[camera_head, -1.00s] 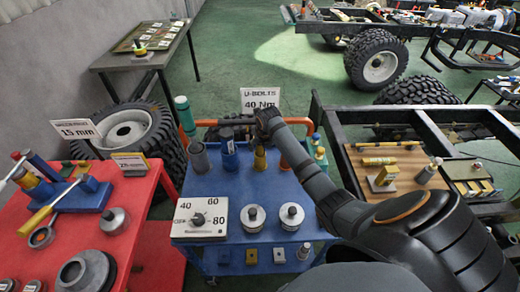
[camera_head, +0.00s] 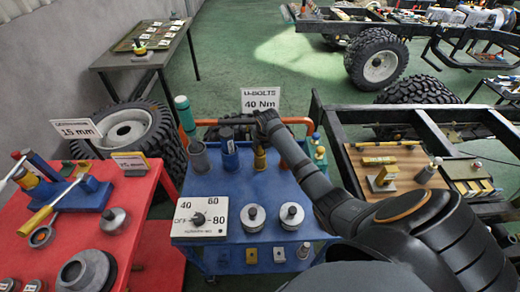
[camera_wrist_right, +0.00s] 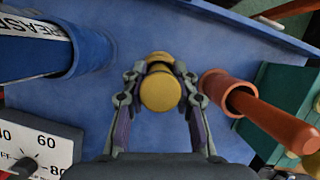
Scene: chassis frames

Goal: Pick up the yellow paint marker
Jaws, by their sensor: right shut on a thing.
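The yellow paint marker (camera_wrist_right: 160,94) is seen end-on in the right wrist view, between the fingers of my right gripper (camera_wrist_right: 158,82). The fingers are shut on its sides. In the head view the yellow marker (camera_head: 260,160) stands upright among the cylinders at the back of the blue cart, below my right wrist. The right gripper's fingers are mostly hidden there by the wrist. I cannot tell whether the marker's lower end touches the cart. My left gripper is not in view.
A blue cylinder (camera_wrist_right: 60,50) stands left of the marker. A brown-orange cylinder in a holder (camera_wrist_right: 245,100) stands close on the right, with a green item (camera_wrist_right: 285,100) beyond. The torque box (camera_head: 200,217) and two round metal pieces sit on the blue cart's front.

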